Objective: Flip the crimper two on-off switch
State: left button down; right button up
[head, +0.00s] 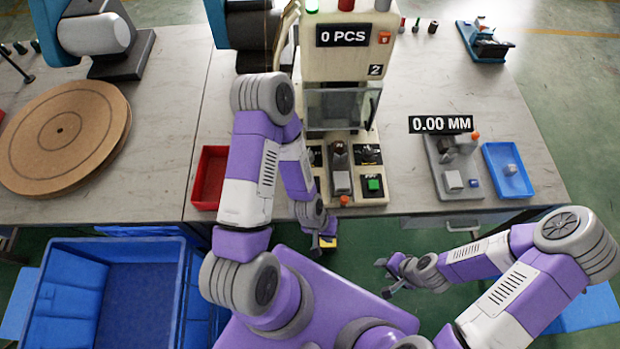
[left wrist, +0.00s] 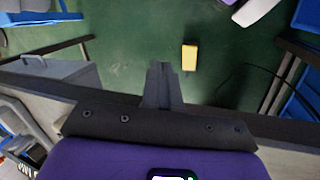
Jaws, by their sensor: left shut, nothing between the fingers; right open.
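Crimper two is the beige machine (head: 345,65) marked "2", with a "0 PCS" display, at the table's back middle in the head view. Its base carries a green button (head: 374,184) at the right and a small orange button (head: 345,199) at the front. Another orange button (head: 384,38) is beside the display. I cannot tell which control is the on-off switch; my left forearm covers the machine's left side. My left gripper (head: 325,243) is just off the table's front edge, below the base, shut and empty; its fingers show in the left wrist view (left wrist: 162,85). My right gripper (head: 385,279) is open and empty, in front of the table.
A red tray (head: 209,178) is left of my left forearm. A grey gauge fixture (head: 452,168) under a "0.00 MM" display and a blue tray (head: 507,170) are at the right. A yellow block (left wrist: 190,57) is below, over the green floor. A blue crate (head: 110,245) is front left.

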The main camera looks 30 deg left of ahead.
pick_arm(q)
jog(key=w+a+r+n+y+p, duration=0.2)
jog(key=a+r+n+p, duration=0.3)
jog(key=r+n, duration=0.5)
jog(key=w+a+r+n+t+y+p, duration=0.1)
jog(key=w+a+r+n+y+p, duration=0.2)
jog(key=r+n, duration=0.8)
jog(key=w+a+r+p, duration=0.1)
jog(key=w+a+p, duration=0.1)
jog(key=a, duration=0.1)
jog(key=shift+w+p, duration=0.3)
jog(key=shift+p, duration=0.05)
jog(key=f+b, duration=0.2)
jog(key=f, duration=0.2)
jog(key=w+f+b, duration=0.1)
jog(key=f+b, duration=0.1)
jog(key=f, duration=0.2)
jog(key=w+a+f+b, duration=0.1)
jog(key=f+b, duration=0.2)
jog(key=f, duration=0.1)
jog(key=shift+w+a+f, duration=0.1)
jog(key=shift+f, duration=0.1)
jog(key=shift+w+a+f, duration=0.1)
jog(key=shift+w+f, duration=0.05)
jog(key=shift+f, duration=0.5)
